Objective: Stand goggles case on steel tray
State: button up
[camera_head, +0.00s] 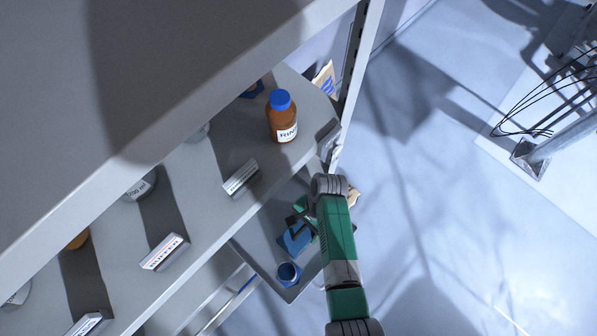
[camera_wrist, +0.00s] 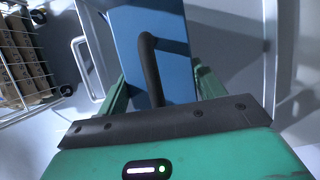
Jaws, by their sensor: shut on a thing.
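The goggles case appears to be the blue box (camera_wrist: 165,40) with a black handle, between my green fingers in the wrist view. My gripper (camera_wrist: 160,85) is shut on it. In the head view my gripper (camera_head: 304,222) is at the lower right of the shelving, and the blue case (camera_head: 294,239) shows just below it, partly covered by the gripper. The grey steel tray (camera_head: 258,246) lies beneath. The case overlaps the tray in this view; I cannot tell whether it touches it.
A blue cup-like container (camera_head: 288,273) stands near the tray's front corner. A brown bottle with a blue cap (camera_head: 283,120) and label holders (camera_head: 241,178) are on the shelf above. A wire basket (camera_wrist: 25,55) with brown items is at the left. Open floor (camera_head: 440,220) lies right.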

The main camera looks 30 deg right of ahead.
aim_at(299, 226)
jog(key=shift+w+a, duration=0.15)
jog(key=shift+w, duration=0.45)
jog(key=f+b, duration=0.4)
jog(key=b, duration=0.1)
jog(key=shift+w+a, duration=0.2)
jog(key=shift+w, duration=0.2)
jog(key=shift+w+r, duration=0.1)
jog(key=shift+r, duration=0.2)
jog(key=shift+f, duration=0.25)
jog(key=o, duration=1.1)
jog(key=shift+o, duration=0.2)
